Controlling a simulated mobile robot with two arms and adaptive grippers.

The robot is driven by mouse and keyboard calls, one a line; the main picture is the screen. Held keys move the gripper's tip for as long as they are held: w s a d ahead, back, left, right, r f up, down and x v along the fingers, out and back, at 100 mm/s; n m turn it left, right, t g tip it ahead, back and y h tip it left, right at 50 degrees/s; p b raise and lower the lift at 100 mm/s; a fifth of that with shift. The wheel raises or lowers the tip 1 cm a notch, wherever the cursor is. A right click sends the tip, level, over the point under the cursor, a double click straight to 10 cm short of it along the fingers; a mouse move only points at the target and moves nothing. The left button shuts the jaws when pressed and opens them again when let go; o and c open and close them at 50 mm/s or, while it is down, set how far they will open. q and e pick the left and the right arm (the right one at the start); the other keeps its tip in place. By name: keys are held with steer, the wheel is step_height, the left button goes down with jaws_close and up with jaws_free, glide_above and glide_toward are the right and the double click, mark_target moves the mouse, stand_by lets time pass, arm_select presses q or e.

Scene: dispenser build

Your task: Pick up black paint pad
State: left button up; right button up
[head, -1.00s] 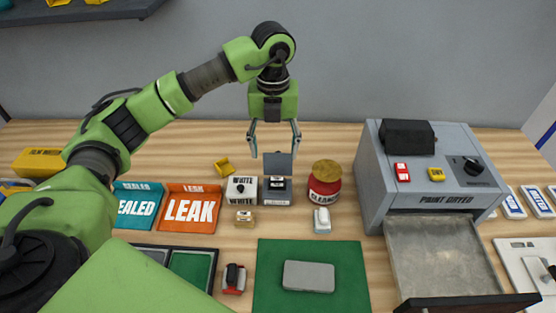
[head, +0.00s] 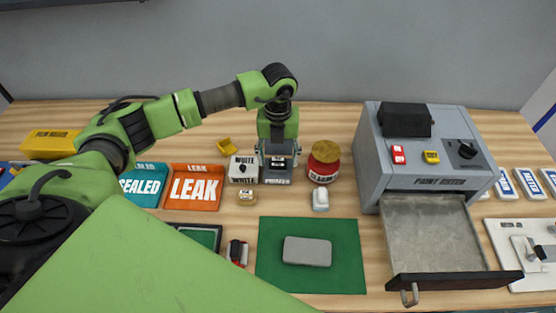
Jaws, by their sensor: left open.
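A small dark grey box (head: 276,181) with a light label stands right of the white box marked WHITE (head: 242,169). Its label is too small to read, and I cannot tell for sure that it holds the black paint pad. My left gripper (head: 278,165) is open, pointing down, with its fingers around the upper part of this dark box. The fingers and palm hide its top and raised lid, and I cannot tell whether they touch it. My right gripper is not in view.
A red jar (head: 322,172) stands close right of the gripper. A green mat (head: 345,275) bears a grey slab (head: 307,251).

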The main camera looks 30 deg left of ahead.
arm_select(q)
steer(key=shift+f, duration=0.9)
steer(key=c, duration=1.1)
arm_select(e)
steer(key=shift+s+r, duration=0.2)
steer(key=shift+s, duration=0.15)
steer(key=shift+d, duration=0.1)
